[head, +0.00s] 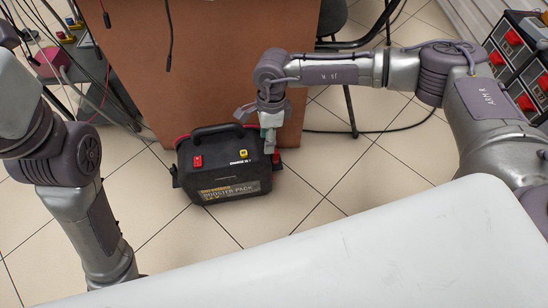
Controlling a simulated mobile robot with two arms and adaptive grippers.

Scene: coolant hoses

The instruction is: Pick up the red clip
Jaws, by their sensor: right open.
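A dark booster pack (225,168) with a black top handle stands upright on the tiled floor. It has a red switch (197,160) and a yellow part on top. A small red piece (277,159) shows at the pack's right side and may be the red clip; its shape is mostly hidden. My right gripper (268,147) is open and points down at the pack's right end, close to the red piece. I cannot tell whether they touch. My left arm hangs down on the left, and its gripper is out of sight.
A brown wooden panel (215,60) stands right behind the pack. Cables hang and lie at the left. A dark chair leg (350,108) and a cable are behind my right arm. Tiled floor right of the pack is clear.

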